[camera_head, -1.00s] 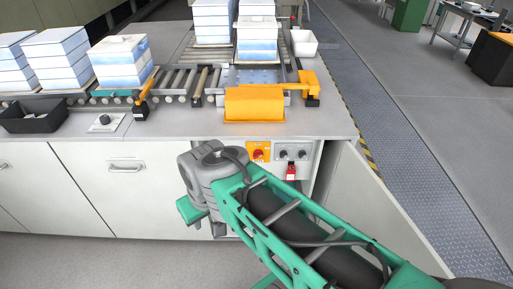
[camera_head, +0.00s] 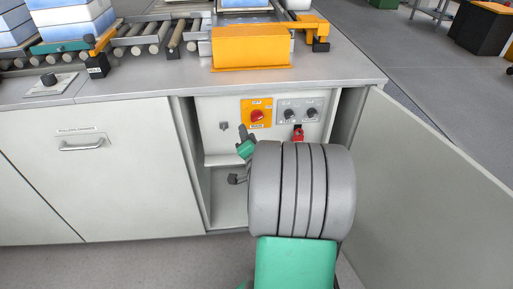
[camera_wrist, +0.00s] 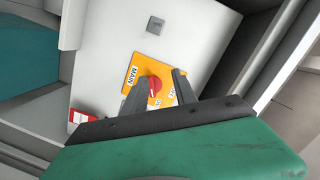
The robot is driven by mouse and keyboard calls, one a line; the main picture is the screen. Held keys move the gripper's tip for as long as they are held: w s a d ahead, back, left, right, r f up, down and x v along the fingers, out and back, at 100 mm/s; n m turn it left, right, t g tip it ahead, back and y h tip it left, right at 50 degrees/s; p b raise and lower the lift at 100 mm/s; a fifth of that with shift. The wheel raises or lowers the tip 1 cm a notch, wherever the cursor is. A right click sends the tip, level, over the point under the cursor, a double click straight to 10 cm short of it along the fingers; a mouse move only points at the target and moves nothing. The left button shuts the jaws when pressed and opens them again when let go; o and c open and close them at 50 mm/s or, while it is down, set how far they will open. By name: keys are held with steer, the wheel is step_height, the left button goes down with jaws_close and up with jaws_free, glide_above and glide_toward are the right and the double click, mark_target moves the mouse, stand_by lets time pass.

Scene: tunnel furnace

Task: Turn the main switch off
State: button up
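The main switch is a red rotary knob (camera_head: 257,116) on a yellow plate (camera_head: 247,104), set in the pale panel inside the open cabinet. In the wrist view the knob (camera_wrist: 154,87) sits on the yellow plate (camera_wrist: 134,66), marked "MAIN". My gripper (camera_head: 238,156) is in front of the panel, below and left of the knob in the head view. In the wrist view my gripper (camera_wrist: 160,74) is open, and the knob appears between its two dark fingers. I cannot tell whether the fingers touch it.
A grey plate with two black knobs (camera_head: 300,111) is right of the switch, with a red padlock (camera_head: 298,135) below it. The open cabinet door (camera_head: 425,185) stands on the right. The worktop (camera_head: 150,82) overhangs the panel.

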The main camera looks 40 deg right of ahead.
mark_target(257, 120)
steer(key=w+d, duration=0.1)
steer(key=d, duration=0.1)
steer(key=w+d+m+h, duration=0.1)
steer(key=d, duration=0.2)
steer(key=w+d+f+m+h, duration=0.1)
steer(key=w+d, duration=0.1)
steer(key=shift+d, duration=0.2)
jaws_close()
steer(key=shift+h, duration=0.3)
